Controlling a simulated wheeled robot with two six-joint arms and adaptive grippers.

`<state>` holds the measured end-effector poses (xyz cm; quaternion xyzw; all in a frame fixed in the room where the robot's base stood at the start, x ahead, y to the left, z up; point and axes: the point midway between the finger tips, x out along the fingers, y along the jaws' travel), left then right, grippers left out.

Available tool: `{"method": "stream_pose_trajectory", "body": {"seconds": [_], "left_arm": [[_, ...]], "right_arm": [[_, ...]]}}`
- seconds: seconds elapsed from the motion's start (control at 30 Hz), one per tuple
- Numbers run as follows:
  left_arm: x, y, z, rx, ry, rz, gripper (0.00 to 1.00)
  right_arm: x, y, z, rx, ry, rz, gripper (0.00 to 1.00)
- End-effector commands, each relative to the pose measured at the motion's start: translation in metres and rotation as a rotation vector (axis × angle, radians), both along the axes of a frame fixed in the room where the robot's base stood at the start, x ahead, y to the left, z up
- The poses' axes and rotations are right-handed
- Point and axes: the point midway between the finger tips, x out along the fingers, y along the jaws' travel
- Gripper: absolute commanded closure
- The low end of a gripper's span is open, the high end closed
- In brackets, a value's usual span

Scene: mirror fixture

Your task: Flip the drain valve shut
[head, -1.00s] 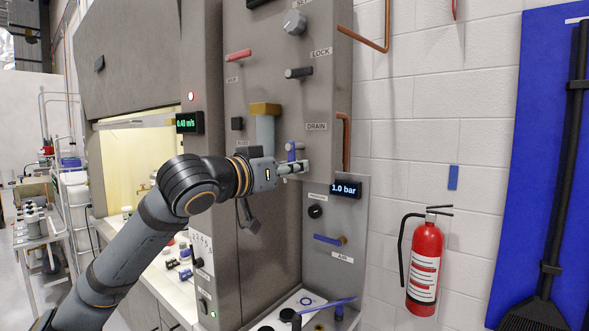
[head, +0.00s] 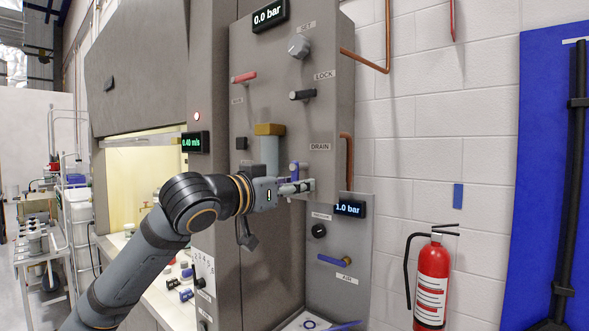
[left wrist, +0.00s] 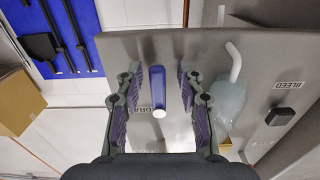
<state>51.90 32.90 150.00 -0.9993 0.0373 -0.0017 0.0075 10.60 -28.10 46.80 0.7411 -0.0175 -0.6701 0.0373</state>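The drain valve's blue-purple lever (head: 293,169) shows only in part, just below and left of the DRAIN label (head: 320,147) on the grey panel. My left gripper (head: 303,187) is at the lever and hides some of it. In the left wrist view the lever (left wrist: 157,86) stands between my two spread fingers (left wrist: 157,92), with its pale round end toward the camera. Gaps show on both sides, so the fingers look open around it without gripping. The DRAIN label is partly hidden there. My right gripper is not in view.
The panel also has a red lever (head: 244,77), a black LOCK lever (head: 302,95), a SET knob (head: 299,46) and a blue AIR lever (head: 333,260). Displays read 0.0 bar (head: 269,14) and 1.0 bar (head: 349,208). A fire extinguisher (head: 432,283) is at right.

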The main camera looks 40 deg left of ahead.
Motion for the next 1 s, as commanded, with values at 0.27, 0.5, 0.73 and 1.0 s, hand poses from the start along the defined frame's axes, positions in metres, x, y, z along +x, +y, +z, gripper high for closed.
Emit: {"method": "stream_pose_trajectory", "body": {"seconds": [0.27, 0.5, 0.73, 1.0], "left_arm": [[0.000, -0.004, 0.028, -0.007, -0.004, -0.012, 0.62], [-0.001, -0.003, 0.070, -0.004, -0.004, -0.009, 0.62], [0.000, -0.002, 0.094, -0.001, 0.001, -0.006, 0.62], [0.000, -0.001, 0.097, 0.001, 0.002, -0.003, 0.62]], "right_arm": [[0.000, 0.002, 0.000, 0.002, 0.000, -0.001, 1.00], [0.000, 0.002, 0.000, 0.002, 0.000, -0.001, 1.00], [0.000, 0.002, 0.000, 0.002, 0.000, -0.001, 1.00], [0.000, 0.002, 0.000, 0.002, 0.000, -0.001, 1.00]]}}
